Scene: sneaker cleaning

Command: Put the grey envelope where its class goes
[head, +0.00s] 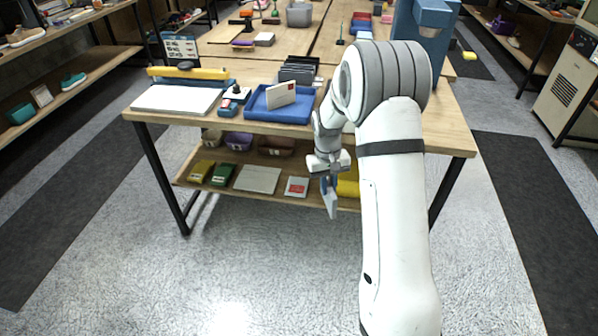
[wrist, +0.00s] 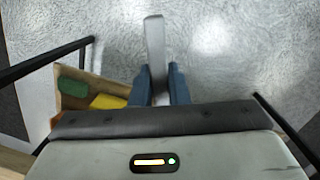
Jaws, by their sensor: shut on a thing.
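My gripper (head: 327,182) hangs in front of the table's front edge, at about the height of the lower shelf and over the floor. It is shut on the grey envelope (head: 332,203), which points downward below the fingers. In the wrist view the envelope (wrist: 155,50) shows edge-on as a thin grey slab between the two blue fingers (wrist: 158,85). A blue tray (head: 258,113) on the tabletop holds a white envelope (head: 281,95) with a red mark. A dark slotted rack (head: 299,70) stands behind the tray.
The lower shelf (head: 215,181) bears yellow, green and pale flat items, with several small bins (head: 238,141) behind. A white board (head: 178,99), a yellow bar (head: 188,73) and stamps (head: 236,93) lie on the tabletop at left. A blue machine (head: 424,30) stands at right. The front floor is clear.

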